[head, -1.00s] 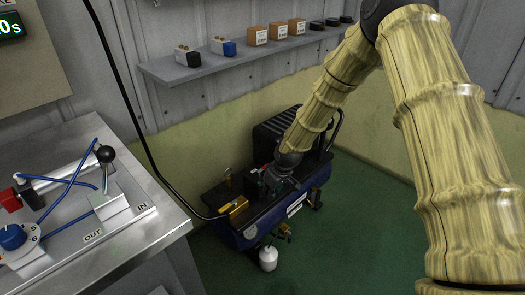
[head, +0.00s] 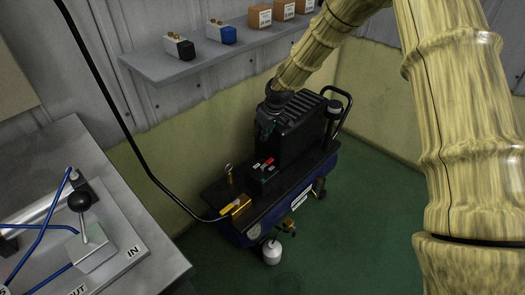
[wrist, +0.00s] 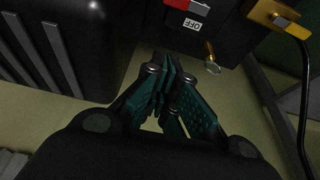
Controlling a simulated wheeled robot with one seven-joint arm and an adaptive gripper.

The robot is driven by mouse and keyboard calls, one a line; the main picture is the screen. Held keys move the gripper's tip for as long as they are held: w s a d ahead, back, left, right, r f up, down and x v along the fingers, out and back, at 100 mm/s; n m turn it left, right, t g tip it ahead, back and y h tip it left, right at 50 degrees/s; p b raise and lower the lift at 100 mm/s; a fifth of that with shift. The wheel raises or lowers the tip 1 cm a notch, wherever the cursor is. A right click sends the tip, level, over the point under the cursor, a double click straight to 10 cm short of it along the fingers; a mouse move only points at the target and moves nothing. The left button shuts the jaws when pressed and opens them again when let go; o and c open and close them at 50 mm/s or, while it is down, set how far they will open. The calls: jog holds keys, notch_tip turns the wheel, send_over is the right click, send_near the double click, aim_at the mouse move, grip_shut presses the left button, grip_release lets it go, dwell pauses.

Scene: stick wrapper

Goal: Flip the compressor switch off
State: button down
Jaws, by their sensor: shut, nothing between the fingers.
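The compressor (head: 240,232) has a blue tank and a black top deck and stands on the green floor. A small black switch box (head: 262,180) sits on its deck and carries a red switch (head: 268,161). In the wrist view the red switch (wrist: 190,6) shows at the top edge, partly cut off, beside a white OFF label (wrist: 192,23). Which way the switch is tipped I cannot tell. My gripper (wrist: 168,72) is shut and empty, apart from the switch box. In the head view my gripper (head: 268,125) is dark against the ribbed black housing.
The ribbed black housing (head: 300,118) stands right behind the switch box. A metal workbench (head: 150,262) is at left; a wall shelf (head: 190,63) is above. Floor at right is clear.

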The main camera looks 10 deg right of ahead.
jog(key=shift+s+d+f+b, duration=0.2)
jog(key=shift+f+b, duration=0.4)
jog(key=shift+f, duration=1.75)
jog(key=shift+s+d+f+b, duration=0.15)
jog(key=shift+f+b, duration=0.45)
jog(key=shift+f, duration=1.75)
jog(key=shift+s+d+r+p, duration=0.1)
jog(key=shift+d+p, duration=0.05)
jog(key=shift+p, duration=0.65)
jog(key=shift+w+a, duration=0.25)
jog(key=shift+a, duration=0.45)
jog(key=v, duration=1.1)
jog(key=shift+r, duration=0.35)
